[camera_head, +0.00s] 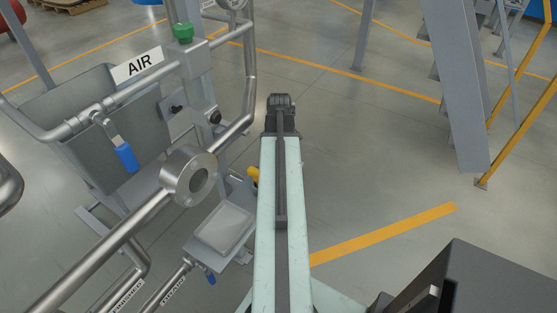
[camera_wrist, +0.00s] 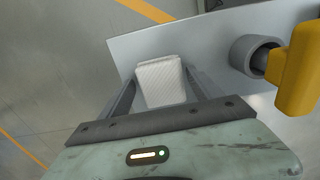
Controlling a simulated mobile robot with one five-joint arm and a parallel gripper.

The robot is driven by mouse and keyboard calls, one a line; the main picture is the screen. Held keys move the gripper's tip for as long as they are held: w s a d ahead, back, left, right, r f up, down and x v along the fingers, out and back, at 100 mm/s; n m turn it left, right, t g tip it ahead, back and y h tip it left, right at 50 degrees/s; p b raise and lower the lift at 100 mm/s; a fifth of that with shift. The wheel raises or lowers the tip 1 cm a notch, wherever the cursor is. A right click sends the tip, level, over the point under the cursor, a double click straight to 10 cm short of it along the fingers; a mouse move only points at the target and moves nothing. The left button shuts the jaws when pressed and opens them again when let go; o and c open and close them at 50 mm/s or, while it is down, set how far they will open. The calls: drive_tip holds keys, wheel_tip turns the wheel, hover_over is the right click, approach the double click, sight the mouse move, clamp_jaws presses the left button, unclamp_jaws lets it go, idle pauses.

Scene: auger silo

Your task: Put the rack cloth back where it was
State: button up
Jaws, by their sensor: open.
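A white, finely ribbed folded cloth (camera_wrist: 161,84) shows in the wrist view, in front of a smooth grey metal plate (camera_wrist: 215,40). My gripper (camera_wrist: 160,76) is open, with one dark finger on each side of the cloth. I see small gaps beside it and cannot tell whether the fingers touch it. Its lower end is hidden behind my gripper's body. In the head view my own arm covers this spot, and I cannot make out the cloth or the fingers there.
A yellow valve handle (camera_wrist: 297,70) on a grey pipe stub stands close at the right. In the head view, steel pipework with a blue lever (camera_head: 126,157), an AIR sign (camera_head: 137,65) and a small shelf with a pale tray (camera_head: 225,228) stand left of my arm.

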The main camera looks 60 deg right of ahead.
wheel_tip(320, 180, up, 12)
drive_tip(key=p, duration=1.2)
